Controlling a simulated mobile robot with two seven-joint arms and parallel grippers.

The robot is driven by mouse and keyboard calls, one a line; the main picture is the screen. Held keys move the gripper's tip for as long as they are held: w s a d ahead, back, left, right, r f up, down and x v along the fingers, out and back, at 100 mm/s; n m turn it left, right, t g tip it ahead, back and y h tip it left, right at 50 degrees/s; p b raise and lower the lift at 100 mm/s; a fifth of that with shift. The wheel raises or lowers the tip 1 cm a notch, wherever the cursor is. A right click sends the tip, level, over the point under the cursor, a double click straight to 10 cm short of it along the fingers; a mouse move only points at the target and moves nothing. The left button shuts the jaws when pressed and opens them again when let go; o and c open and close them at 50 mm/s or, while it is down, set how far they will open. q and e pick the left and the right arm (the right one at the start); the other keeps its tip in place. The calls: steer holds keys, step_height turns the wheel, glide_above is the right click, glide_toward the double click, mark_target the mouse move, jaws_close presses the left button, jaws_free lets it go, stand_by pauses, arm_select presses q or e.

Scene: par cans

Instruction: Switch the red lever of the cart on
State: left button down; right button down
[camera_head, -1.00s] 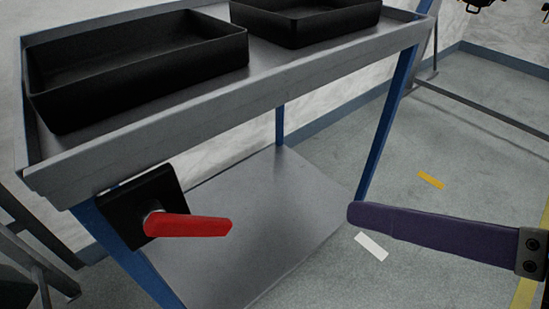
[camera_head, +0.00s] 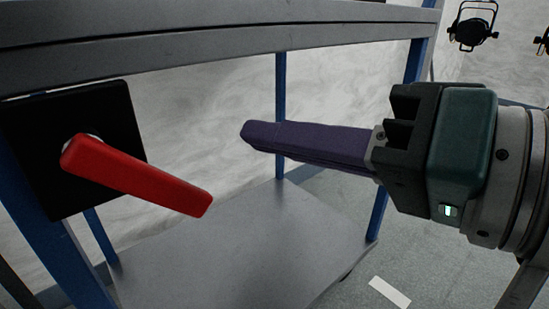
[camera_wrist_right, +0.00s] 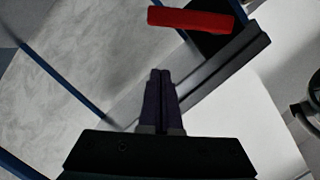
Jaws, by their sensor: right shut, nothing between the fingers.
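The red lever (camera_head: 140,178) sits on a black square plate (camera_head: 45,125) at the left front of the cart (camera_head: 200,55). In the head view it points to the right and slants downward. It also shows in the right wrist view as a red bar (camera_wrist_right: 190,18) ahead of the fingers. My right gripper (camera_head: 250,135) comes in from the right, with its purple fingers shut and empty. Its tips are to the right of the lever and apart from it. In the right wrist view the shut fingers (camera_wrist_right: 160,75) point toward the lever. My left gripper is not in view.
The cart's grey lower shelf (camera_head: 230,250) lies below the lever and my right gripper. Blue cart legs (camera_head: 281,100) stand behind the fingers and to the right. Black stage lamps (camera_head: 472,25) hang at the far right. A white strip (camera_head: 390,291) lies on the floor.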

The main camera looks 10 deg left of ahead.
mark_target(189, 213)
steer(key=a+f+b, duration=0.1)
steer(key=a, duration=0.1)
steer(key=s+a+f+b, duration=0.1)
steer(key=a+f, duration=0.1)
steer(key=shift+s+f, duration=0.1)
stand_by(0.3)
steer(key=m, duration=0.1)
steer(key=f, duration=0.1)
steer(key=s+f+m, duration=0.1)
steer(key=shift+a+f+m+g+y, duration=0.2)
steer(key=shift+a+m+g+y, duration=0.1)
steer(key=shift+a, duration=0.1)
steer(key=shift+s+a+f+m, duration=0.2)
steer(key=shift+s+f+m, duration=0.05)
steer(key=shift+m, duration=0.25)
steer(key=shift+s+a+m+y, duration=0.1)
steer(key=shift+s+m+y, duration=0.05)
steer(key=shift+m+y, duration=0.15)
